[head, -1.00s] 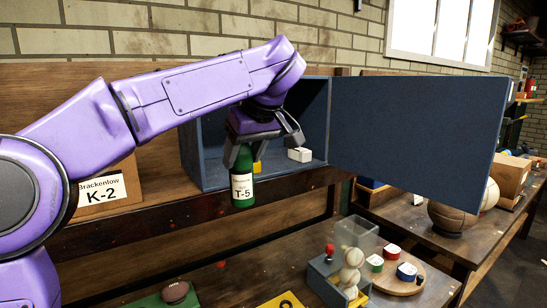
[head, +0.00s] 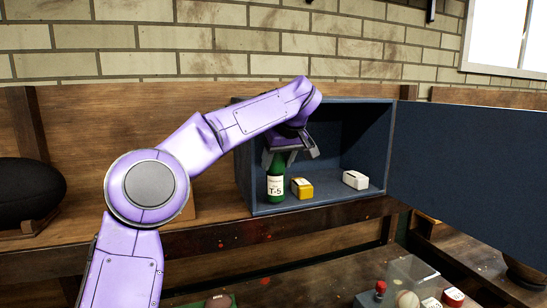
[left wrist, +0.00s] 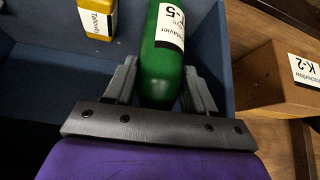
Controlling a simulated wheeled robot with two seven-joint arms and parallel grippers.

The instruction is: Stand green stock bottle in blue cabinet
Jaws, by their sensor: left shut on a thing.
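The green stock bottle (head: 275,184) is upright, with a white label reading T-5. My left gripper (head: 290,153) is shut on its upper part, and the bottle is at the left side of the blue cabinet's opening. The blue cabinet (head: 352,118) is open, its door (head: 470,165) swung out to the right. In the left wrist view the bottle (left wrist: 164,60) lies between the two fingers (left wrist: 160,88), over the cabinet floor. I cannot tell whether its base touches the floor. My right gripper is not in view.
A yellow box (head: 301,189) and a white box (head: 356,179) stand inside the cabinet, right of the bottle. A cardboard box labelled K-2 (left wrist: 280,80) is beside the cabinet. A dark ball (head: 28,190) sits at far left.

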